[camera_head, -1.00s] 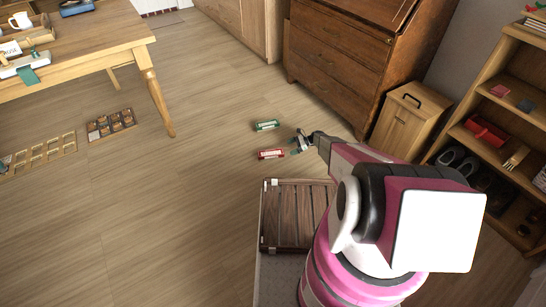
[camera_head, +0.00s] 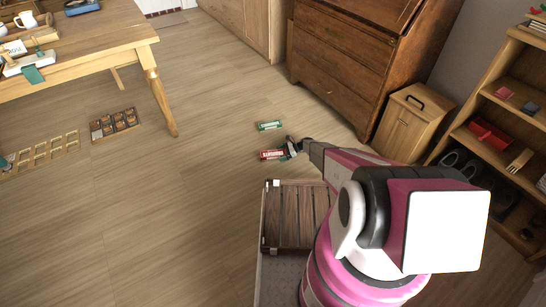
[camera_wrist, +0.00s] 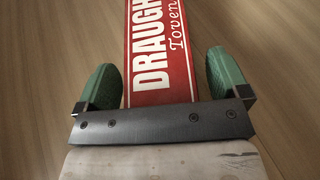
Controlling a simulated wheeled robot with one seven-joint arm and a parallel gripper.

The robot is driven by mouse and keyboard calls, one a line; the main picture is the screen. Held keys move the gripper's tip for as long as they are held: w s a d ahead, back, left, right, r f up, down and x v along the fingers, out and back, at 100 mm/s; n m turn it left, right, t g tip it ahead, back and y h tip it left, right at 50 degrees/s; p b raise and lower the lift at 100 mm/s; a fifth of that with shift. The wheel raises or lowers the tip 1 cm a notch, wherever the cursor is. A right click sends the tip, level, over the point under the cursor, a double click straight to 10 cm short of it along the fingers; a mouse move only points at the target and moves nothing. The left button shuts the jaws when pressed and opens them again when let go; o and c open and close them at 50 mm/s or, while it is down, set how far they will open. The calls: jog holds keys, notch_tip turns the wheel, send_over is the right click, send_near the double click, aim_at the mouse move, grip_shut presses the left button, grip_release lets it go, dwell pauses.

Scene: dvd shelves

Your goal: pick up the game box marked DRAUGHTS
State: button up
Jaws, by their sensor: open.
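The red game box (camera_head: 271,155) lies on the wooden floor in the head view. In the wrist view the red box (camera_wrist: 163,50) shows white lettering reading "DRAUGH" and "Toven"; its far end is cut off by the frame's top edge and its near end is hidden behind my gripper's plate. My gripper (camera_wrist: 167,80) is open, with one green finger pad on each side of the box and a gap to it on both sides. In the head view my gripper (camera_head: 289,149) is low at the box's right end.
A green box (camera_head: 270,126) lies on the floor just beyond the red one. A wooden drawer cabinet (camera_head: 340,60) and a small wooden bin (camera_head: 402,125) stand to the right.

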jog(key=c, duration=1.3)
jog(key=shift+o, duration=0.2)
jog(key=shift+r, duration=0.1)
